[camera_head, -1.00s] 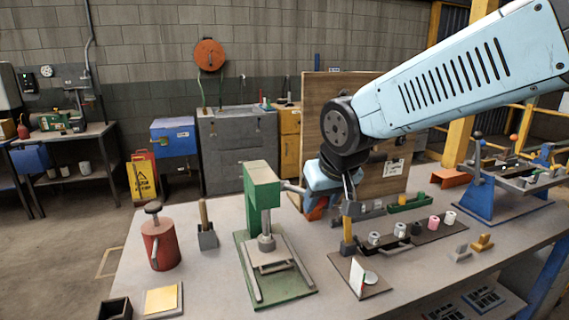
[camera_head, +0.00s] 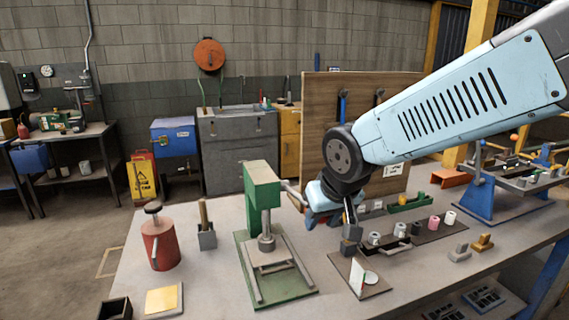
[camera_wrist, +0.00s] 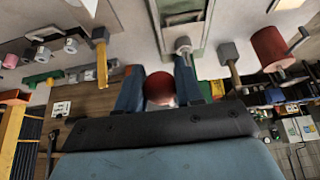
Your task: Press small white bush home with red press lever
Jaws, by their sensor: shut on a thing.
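The green press (camera_head: 262,190) stands upright on its green base, left of my gripper. Its grey lever (camera_head: 291,192) slopes down to the right and ends behind my gripper (camera_head: 324,204). In the wrist view a dark red knob (camera_wrist: 159,88) sits between the two blue fingers of my gripper (camera_wrist: 158,92), which is shut on it. A grey cylinder (camera_head: 266,242) is below the press head; I cannot tell whether the white bush is under it. Several small cylinders stand on a dark strip to the right, including a white one (camera_head: 449,217) and a pink one (camera_head: 434,223).
A red can (camera_head: 159,245) and a grey block with a wooden handle (camera_head: 206,236) stand left of the press. A wooden panel (camera_head: 318,120) rises behind my gripper.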

